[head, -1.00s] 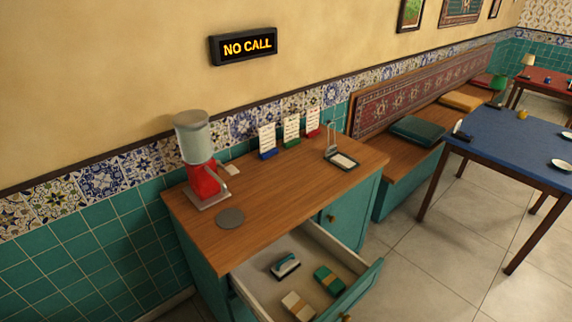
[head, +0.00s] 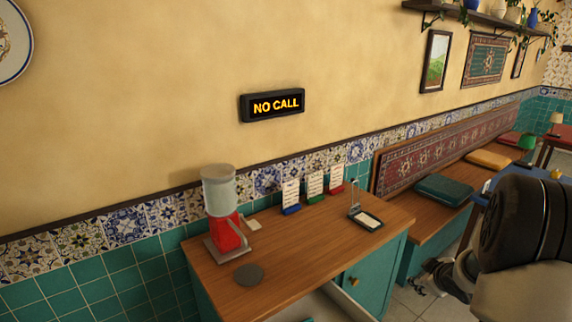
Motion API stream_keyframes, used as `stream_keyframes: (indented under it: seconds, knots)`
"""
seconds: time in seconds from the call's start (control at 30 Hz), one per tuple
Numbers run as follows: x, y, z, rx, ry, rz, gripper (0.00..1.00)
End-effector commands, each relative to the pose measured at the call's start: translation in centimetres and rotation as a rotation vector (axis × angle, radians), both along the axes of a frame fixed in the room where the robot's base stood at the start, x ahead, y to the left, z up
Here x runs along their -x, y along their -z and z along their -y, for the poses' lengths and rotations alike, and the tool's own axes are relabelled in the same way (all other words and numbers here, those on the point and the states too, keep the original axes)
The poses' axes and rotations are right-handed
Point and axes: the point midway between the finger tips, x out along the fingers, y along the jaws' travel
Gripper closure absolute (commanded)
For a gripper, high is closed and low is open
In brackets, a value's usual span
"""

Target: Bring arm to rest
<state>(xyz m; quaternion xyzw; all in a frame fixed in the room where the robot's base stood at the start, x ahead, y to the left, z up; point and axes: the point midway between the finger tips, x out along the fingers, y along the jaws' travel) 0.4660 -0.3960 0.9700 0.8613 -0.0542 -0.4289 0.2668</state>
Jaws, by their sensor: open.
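My arm shows at the lower right of the head view, dark and pale grey, in front of the blue table and the floor. My gripper (head: 428,280) appears at the left end of the arm, small and dark, beside the teal cabinet's right side. It is open and I see nothing held in it. It looks apart from the counter, though its distance is hard to judge.
A wooden counter (head: 310,243) carries a red dispenser (head: 227,236), a dark round disc (head: 248,274), several card stands and a small framed stand (head: 365,219). The drawer (head: 335,302) below is open.

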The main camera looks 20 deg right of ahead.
Motion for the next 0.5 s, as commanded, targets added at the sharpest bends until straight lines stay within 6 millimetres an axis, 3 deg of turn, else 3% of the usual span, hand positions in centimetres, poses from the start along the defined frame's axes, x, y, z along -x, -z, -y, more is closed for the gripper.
stream_keyframes:
  seconds: [0.03, 0.2, 0.37, 0.5]
  knots:
    - [-0.7, -3.2, -1.9, 0.020, 0.027, 0.001, 0.52]
    - [0.2, -10.4, -8.6, 0.010, 0.145, -0.009, 0.52]
    - [3.6, -15.0, -16.5, -0.066, 0.230, -0.020, 0.52]
    - [8.2, -17.0, -23.8, -0.178, 0.268, -0.046, 0.52]
